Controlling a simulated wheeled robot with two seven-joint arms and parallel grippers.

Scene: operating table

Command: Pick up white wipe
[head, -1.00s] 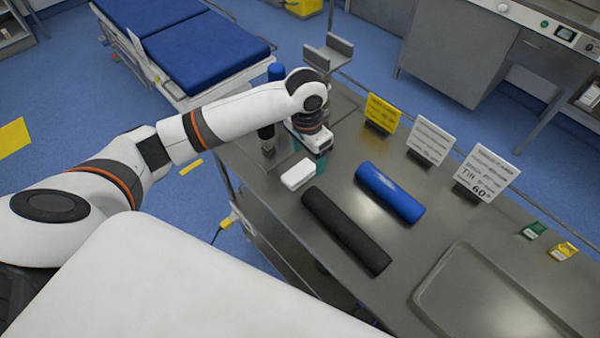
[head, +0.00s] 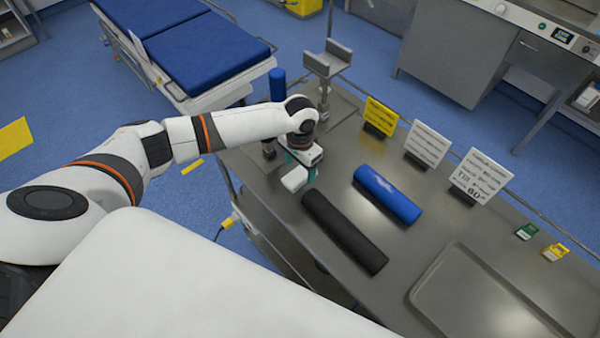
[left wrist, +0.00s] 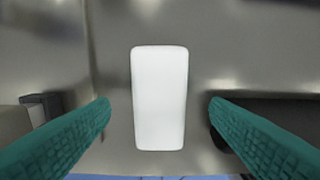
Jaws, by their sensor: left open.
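The white wipe (head: 294,179) is a small white block with rounded edges, lying on the steel table (head: 330,285) near its left edge. In the left wrist view the wipe (left wrist: 159,98) lies upright in the picture, centred between two green fingers. My left gripper (head: 303,168) is open above the wipe, with its fingers apart on both sides and clear gaps to it. In the head view the gripper hides the wipe's far part. My right gripper is not in view.
A black roll (head: 345,231) lies just right of the wipe, with a blue roll (head: 388,193) beyond it. A yellow sign (head: 380,115) and two white signs (head: 428,145) stand at the back. A steel tray (head: 425,292) is at the right.

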